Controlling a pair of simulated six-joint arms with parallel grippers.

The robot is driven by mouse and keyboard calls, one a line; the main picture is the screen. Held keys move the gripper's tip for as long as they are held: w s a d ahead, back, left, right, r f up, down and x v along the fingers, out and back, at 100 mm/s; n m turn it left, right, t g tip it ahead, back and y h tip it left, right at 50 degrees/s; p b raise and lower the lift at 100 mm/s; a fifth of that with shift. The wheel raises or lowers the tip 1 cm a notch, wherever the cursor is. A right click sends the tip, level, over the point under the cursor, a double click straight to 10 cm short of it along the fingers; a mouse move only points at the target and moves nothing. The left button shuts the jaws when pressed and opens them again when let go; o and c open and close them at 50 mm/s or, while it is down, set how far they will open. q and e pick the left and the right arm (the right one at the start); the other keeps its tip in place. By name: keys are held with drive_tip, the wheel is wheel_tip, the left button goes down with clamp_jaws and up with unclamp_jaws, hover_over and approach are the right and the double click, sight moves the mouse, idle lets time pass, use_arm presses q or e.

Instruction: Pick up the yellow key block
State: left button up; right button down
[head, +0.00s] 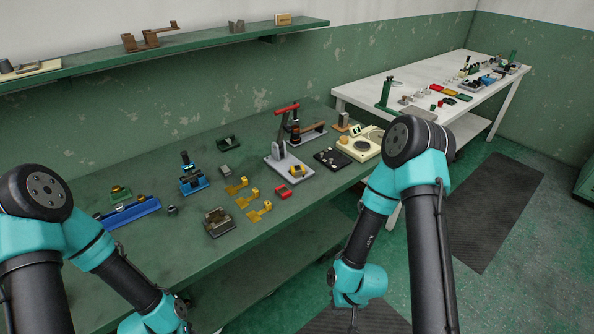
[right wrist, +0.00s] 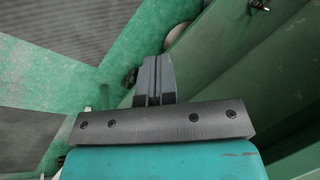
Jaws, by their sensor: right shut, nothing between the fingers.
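Several yellow pieces lie on the green workbench (head: 130,255): one farther back (head: 236,187), one in the middle (head: 247,199) and one nearer the front edge (head: 259,212). They have a similar stepped shape, and I cannot tell which is called the key block. My right gripper (right wrist: 153,75) is shut and empty, pointing down over the floor in front of the bench, well away from the yellow pieces. In the head view its fingers are small at the bottom edge. My left arm comes in at lower left, its gripper out of frame.
A grey press with a red handle (head: 287,108) stands right of the yellow pieces, with a small red block (head: 283,192) before it. A brown-grey fixture (head: 218,222) sits to their left, a blue device (head: 190,176) behind.

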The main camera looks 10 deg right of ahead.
drive_tip(key=c, duration=1.8)
unclamp_jaws()
drive_tip(key=o, duration=1.5)
drive_tip(key=w+r+t+h, duration=0.1)
drive_tip(key=w+r, duration=1.1)
drive_tip(key=w, duration=0.1)
drive_tip(key=w+a+r+n+t+h, duration=0.1)
drive_tip(key=w+r, duration=1.1)
drive_tip(key=w+a+r+t+h, duration=0.1)
drive_tip(key=w+r, duration=1.1)
drive_tip(key=w, duration=0.1)
drive_tip(key=shift+w+a+r+n+t+h, duration=0.15)
drive_tip(key=shift+w+a+n+t+h, duration=0.15)
drive_tip(key=shift+n+t+h, duration=0.1)
